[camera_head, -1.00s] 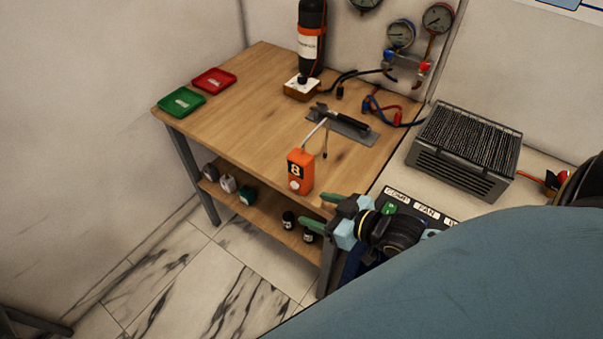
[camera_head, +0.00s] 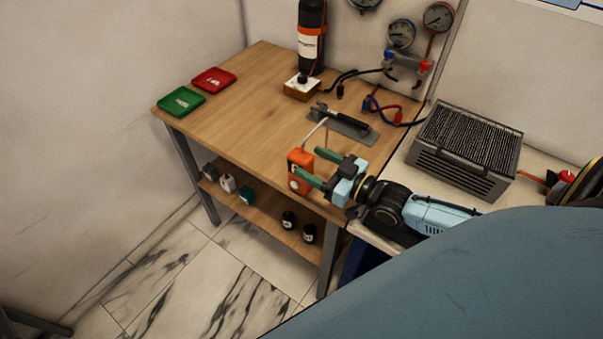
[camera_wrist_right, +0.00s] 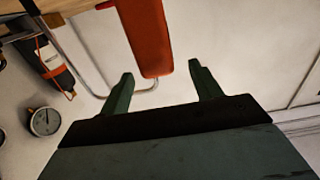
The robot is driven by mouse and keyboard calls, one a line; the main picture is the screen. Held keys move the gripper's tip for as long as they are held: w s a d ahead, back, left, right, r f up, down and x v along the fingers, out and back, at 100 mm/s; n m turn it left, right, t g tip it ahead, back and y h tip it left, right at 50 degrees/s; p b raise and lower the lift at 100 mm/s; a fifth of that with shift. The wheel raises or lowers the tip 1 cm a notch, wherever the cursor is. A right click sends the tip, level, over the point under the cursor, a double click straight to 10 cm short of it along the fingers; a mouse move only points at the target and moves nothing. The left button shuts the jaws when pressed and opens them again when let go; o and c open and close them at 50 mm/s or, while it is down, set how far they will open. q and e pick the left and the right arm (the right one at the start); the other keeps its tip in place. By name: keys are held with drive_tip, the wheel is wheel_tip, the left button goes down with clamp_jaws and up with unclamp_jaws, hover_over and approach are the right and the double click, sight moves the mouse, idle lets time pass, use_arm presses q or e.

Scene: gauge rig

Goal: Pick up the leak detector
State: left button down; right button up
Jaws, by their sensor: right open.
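The leak detector (camera_head: 296,158) is an orange handheld box with a thin pale probe, at the front edge of the wooden bench. My right gripper (camera_head: 306,161) has come in from the right, its green fingers open. One finger passes in front of the detector and hides part of its face; the other is on its right side. In the right wrist view the orange body (camera_wrist_right: 150,38) reaches down between the two open fingertips (camera_wrist_right: 160,70), with gaps at both sides. The gripper is not closed on it. My left gripper is not in view.
A black tool lies on a grey mat (camera_head: 354,134) behind the detector. A black bottle (camera_head: 312,45) stands at the back. Red (camera_head: 213,80) and green (camera_head: 181,101) trays sit at the left. A finned metal box (camera_head: 466,148) is at the right. The bench's middle is clear.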

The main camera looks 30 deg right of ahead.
sight(294, 151)
drive_tip(key=shift+x, duration=3.15)
drive_tip(key=shift+d, duration=0.1)
drive_tip(key=shift+r, duration=0.1)
clamp_jaws()
